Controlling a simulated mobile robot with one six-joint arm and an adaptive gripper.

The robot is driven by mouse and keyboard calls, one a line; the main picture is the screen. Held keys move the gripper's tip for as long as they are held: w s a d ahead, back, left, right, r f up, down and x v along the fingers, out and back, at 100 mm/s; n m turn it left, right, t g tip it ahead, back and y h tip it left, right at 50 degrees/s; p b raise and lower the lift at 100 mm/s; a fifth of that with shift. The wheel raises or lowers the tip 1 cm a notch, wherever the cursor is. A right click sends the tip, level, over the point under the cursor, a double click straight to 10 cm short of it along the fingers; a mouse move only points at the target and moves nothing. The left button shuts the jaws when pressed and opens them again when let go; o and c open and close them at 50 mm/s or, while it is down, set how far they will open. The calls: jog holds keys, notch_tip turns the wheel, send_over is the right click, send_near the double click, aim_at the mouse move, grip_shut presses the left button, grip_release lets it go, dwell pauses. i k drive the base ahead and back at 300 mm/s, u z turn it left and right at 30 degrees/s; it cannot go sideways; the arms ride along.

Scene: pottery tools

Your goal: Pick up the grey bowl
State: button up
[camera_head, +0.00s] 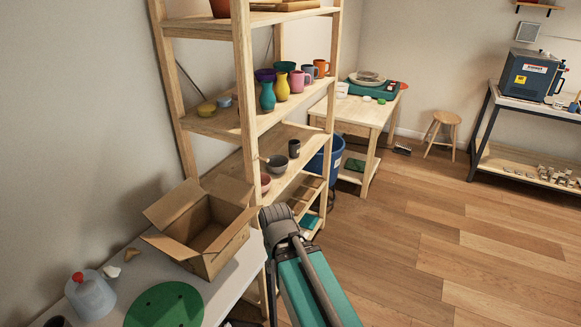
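A grey bowl (277,162) sits on the middle shelf of the wooden rack. A dark grey mug (294,148) stands behind it to the right, and a pink bowl (265,183) sits nearer the shelf's front left. On the shelf above, there is also a small blue-grey bowl (224,101). My teal and dark grey arm rises from the bottom of the picture, its visible top end below and in front of the rack. My gripper fingers do not show.
A wooden rack (243,80) holds vases and mugs on its upper shelf. An open cardboard box (220,255) stands on a white table left of my arm. A blue bin (330,160) stands behind the rack. The wood floor (430,250) to the right is clear.

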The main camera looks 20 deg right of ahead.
aim_at(277, 165)
jog(key=z, duration=2.25)
jog(key=i, duration=3.25)
jog(key=u, duration=0.05)
